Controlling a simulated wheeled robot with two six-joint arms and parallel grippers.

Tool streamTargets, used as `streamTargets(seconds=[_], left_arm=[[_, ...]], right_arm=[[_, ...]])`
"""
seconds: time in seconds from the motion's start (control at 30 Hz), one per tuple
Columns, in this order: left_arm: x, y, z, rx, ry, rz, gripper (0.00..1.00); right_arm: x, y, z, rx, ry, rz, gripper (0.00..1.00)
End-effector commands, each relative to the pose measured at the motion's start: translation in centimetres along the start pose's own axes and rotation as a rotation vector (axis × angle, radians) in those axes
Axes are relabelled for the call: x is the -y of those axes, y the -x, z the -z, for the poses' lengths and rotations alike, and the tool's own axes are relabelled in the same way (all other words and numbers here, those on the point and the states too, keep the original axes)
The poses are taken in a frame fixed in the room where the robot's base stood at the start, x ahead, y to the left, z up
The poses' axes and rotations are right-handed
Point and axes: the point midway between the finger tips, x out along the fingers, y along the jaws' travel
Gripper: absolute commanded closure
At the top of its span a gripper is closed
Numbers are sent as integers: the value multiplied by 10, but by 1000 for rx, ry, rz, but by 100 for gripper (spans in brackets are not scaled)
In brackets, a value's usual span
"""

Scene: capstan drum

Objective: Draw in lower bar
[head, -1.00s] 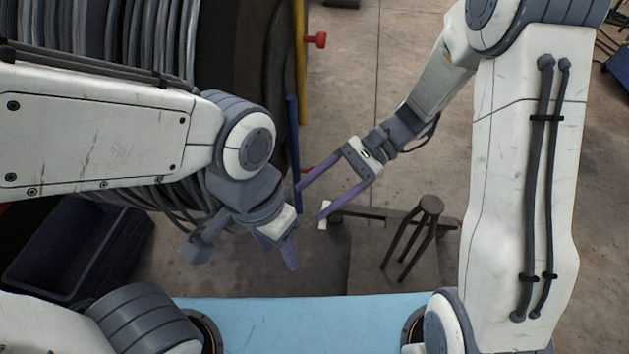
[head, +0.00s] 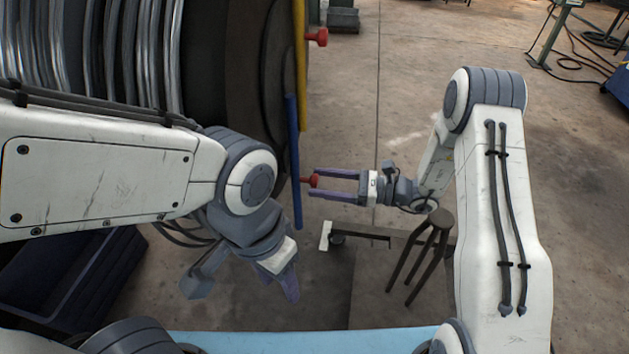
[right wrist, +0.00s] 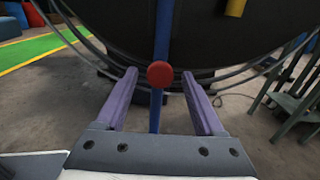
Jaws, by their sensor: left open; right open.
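The lower bar is blue (head: 294,150) and stands out along the right side of the big drum (head: 240,60). A red knob (head: 312,181) sits on it, facing right. My right gripper (head: 312,184) is open, with its purple fingers pointing left and the knob between their tips in the head view. In the right wrist view the red knob (right wrist: 160,74) lies centred between the open fingers (right wrist: 160,88), with a gap on each side. My left gripper (head: 288,285) hangs below the drum's edge, empty and apart from the bar; its fingers overlap in the head view.
A yellow bar (head: 300,60) with another red knob (head: 318,37) is higher on the drum. A brown stool (head: 436,235) and a low bench (head: 385,233) stand below my right arm. A dark bin (head: 60,285) is at lower left.

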Motion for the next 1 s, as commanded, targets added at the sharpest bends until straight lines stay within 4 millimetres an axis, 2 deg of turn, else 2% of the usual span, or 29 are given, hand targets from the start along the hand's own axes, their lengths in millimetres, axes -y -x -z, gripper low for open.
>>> streamTargets(seconds=[0.03,0.2,0.47,0.5,0.67,0.7,1.0], left_arm=[[0,0,0,0,0,0,50],[0,0,0,0,0,0,50],[0,0,0,0,0,0,50],[0,0,0,0,0,0,50],[0,0,0,0,0,0,50],[0,0,0,0,0,0,50],[0,0,0,0,0,0,50]], right_arm=[[-1,-8,0,0,0,-3,30],[0,-19,0,0,0,-1,30],[0,-21,0,0,0,0,30],[0,-21,0,0,0,0,34],[0,-20,0,0,0,0,95],[0,-20,0,0,0,0,100],[0,-20,0,0,0,1,100]])
